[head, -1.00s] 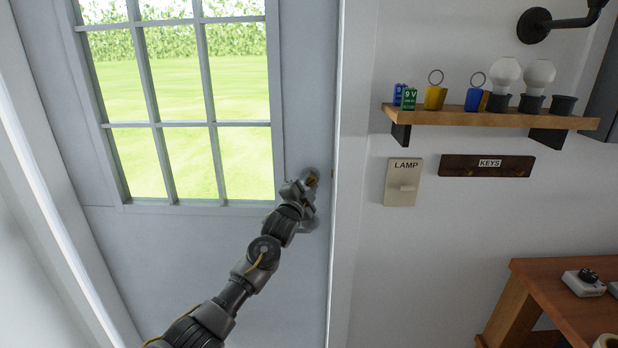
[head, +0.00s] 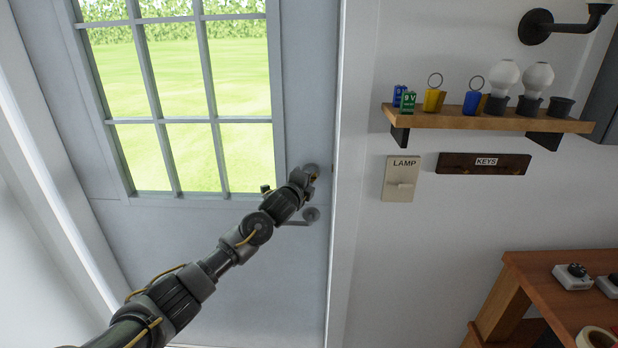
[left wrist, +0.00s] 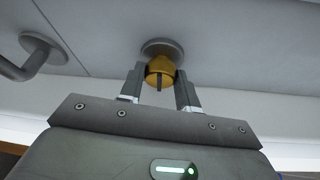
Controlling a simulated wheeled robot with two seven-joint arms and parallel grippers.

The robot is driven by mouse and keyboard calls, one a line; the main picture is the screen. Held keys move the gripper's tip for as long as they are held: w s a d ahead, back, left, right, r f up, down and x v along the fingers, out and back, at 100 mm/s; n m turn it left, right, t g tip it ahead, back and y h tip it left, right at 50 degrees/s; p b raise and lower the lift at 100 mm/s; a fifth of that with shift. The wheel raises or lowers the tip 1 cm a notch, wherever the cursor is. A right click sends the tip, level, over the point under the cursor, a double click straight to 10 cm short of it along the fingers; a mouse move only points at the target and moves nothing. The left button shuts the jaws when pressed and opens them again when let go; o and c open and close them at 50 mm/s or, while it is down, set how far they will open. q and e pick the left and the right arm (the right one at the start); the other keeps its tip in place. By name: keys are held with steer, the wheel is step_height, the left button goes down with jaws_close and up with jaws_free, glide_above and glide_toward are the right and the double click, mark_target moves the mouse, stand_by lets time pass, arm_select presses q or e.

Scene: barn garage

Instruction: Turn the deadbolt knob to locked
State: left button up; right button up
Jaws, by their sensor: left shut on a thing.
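The deadbolt knob shows in the left wrist view as a brass piece (left wrist: 160,70) with a dark slot or bar on its face, on a round grey rose (left wrist: 162,50). In the head view the rose (head: 311,169) sits near the door's right edge. My left gripper (left wrist: 161,82) is shut on the knob, one finger on each side; it also shows in the head view (head: 309,178), hiding most of the knob. The grey door (head: 306,270) stands behind it. My right gripper is not in view.
A lever handle (head: 311,214) is just below the deadbolt; it also shows in the left wrist view (left wrist: 40,52). To the right are the lamp switch (head: 401,178), a key rack (head: 484,163), a shelf (head: 488,120) with small items and a wooden bench (head: 560,262).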

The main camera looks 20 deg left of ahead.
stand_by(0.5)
arm_select(q)
steer(key=o, duration=1)
steer(key=s+a+b, duration=0.1)
steer(key=s+b, duration=0.2)
steer(key=s, duration=0.7)
steer(key=shift+s+a+r, duration=0.3)
steer(key=shift+s+r, duration=0.05)
steer(key=shift+r, duration=0.1)
